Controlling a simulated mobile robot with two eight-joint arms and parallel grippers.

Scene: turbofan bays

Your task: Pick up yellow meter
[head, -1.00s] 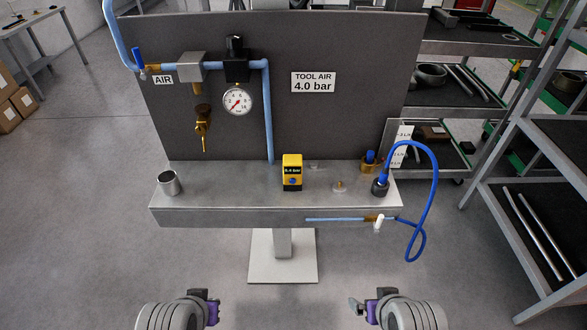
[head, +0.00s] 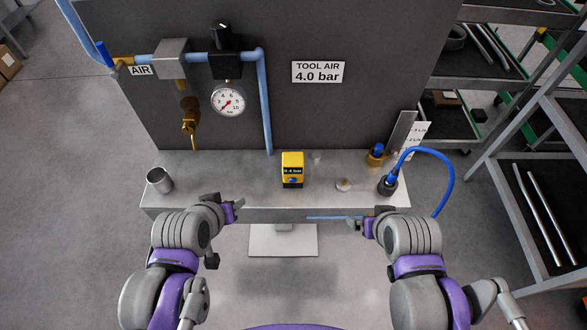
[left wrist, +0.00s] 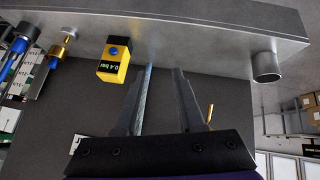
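The yellow meter (head: 292,170) stands upright near the middle of the grey metal bench (head: 225,176). It has a dark display and a blue button on its front. It also shows in the left wrist view (left wrist: 114,64), left of my left fingers. My left gripper (head: 238,207) is at the bench's front edge, left of and nearer than the meter. In the left wrist view its two fingers (left wrist: 158,100) are apart with nothing held between them. My right gripper (head: 358,224) is at the front edge on the right, apart from the meter; its finger opening is hard to make out.
A metal cup (head: 160,180) stands at the bench's left end. A brass fitting (head: 376,155), a small fitting (head: 343,185) and a blue hose (head: 452,180) are at the right. A dark panel (head: 370,90) with a gauge (head: 228,100) rises behind. The bench around the meter is clear.

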